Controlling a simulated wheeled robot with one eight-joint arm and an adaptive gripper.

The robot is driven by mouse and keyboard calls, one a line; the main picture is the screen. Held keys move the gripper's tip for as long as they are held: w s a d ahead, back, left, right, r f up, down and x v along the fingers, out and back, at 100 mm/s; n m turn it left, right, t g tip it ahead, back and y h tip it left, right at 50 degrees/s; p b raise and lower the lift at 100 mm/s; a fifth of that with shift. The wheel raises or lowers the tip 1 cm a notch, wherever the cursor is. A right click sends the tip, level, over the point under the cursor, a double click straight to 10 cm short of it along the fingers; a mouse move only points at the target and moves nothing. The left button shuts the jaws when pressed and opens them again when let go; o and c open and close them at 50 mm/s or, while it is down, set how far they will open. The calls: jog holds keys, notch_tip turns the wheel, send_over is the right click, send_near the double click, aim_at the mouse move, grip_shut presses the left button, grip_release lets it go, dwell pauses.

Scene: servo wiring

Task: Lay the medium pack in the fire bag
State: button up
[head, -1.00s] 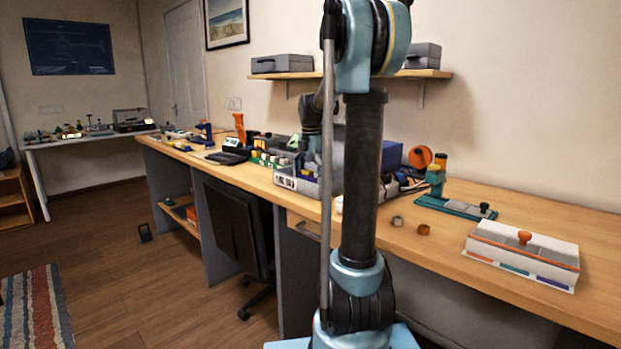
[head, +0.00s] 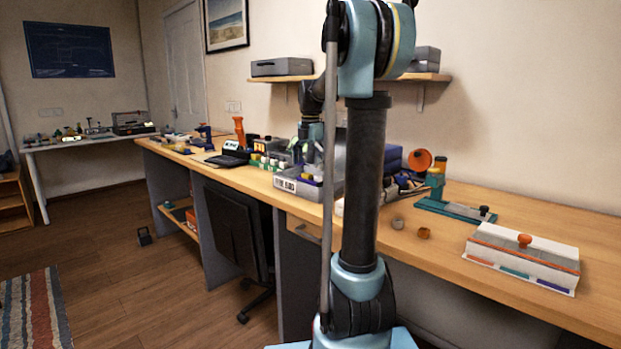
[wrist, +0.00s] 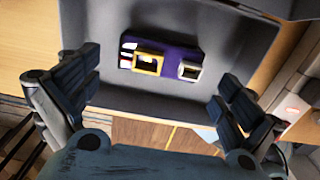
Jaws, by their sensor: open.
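A purple pack (wrist: 172,70) lies flat on the floor of a grey open container in the wrist view. It carries a yellow frame, a pale square piece and white marks at one end.
Several small items (head: 268,160) crowd the bench left of the container. The bench front right is mostly clear.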

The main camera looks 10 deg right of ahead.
aim_at(310, 175)
notch_tip(310, 175, up, 7)
dwell(0.3)
